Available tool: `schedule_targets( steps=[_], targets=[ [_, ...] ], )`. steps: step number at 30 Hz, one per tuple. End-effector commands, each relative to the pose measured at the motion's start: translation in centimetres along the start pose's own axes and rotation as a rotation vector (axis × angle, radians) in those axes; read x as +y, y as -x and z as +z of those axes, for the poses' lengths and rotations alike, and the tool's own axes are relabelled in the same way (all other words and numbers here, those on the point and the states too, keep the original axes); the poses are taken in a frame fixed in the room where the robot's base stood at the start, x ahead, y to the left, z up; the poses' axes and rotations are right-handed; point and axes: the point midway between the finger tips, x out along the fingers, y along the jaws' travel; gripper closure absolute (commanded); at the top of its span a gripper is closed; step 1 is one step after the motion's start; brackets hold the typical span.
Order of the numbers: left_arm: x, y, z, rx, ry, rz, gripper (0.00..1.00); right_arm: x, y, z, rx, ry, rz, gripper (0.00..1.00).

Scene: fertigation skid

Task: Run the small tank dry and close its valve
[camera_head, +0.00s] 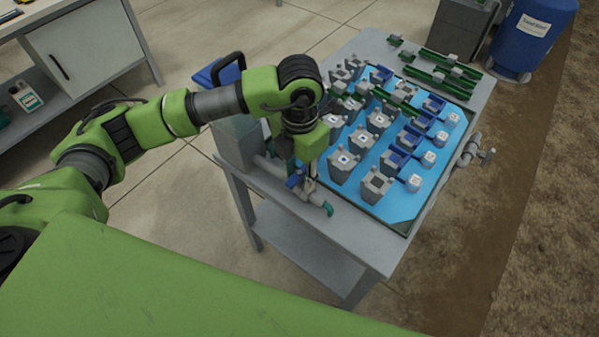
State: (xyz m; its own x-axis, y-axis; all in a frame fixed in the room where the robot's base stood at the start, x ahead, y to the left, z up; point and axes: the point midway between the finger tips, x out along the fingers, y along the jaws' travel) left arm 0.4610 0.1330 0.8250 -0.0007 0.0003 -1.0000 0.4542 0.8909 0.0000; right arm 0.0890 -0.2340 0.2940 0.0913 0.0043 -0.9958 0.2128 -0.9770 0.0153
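The small grey tank (237,143) stands at the left corner of the grey table. A blue piece with a black handle (222,68), perhaps its lid, shows behind it, partly hidden by my arm. A grey pipe (270,168) runs from the tank along the table's near-left edge to a green outlet (328,208). A small blue valve handle (295,179) sits on this pipe. My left gripper (309,182) points down right beside the valve handle. Its fingers are small and dark here, so I cannot tell their opening or whether they touch the handle. My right gripper is out of view.
A blue tray (405,205) holds several grey pots, blue holders and small white-topped cups. Green rail parts (440,75) lie at the table's back. A blue barrel (533,38) stands at the upper right. A white cabinet (90,45) is at upper left. Tiled floor between is clear.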

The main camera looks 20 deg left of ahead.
Motion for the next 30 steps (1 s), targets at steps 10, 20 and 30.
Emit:
schedule_targets(
  steps=[10, 20, 30],
  targets=[
    [0.0, 4.5, 0.1, -0.003, 0.001, 0.000, 0.66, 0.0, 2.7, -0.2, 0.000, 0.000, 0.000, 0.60],
    [0.0, 9.4, 0.1, -0.002, 0.000, 0.001, 0.66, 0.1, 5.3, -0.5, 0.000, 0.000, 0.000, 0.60],
    [0.0, 9.9, 0.0, 0.000, 0.001, 0.000, 0.66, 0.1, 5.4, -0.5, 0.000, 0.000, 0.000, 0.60]
  ],
)
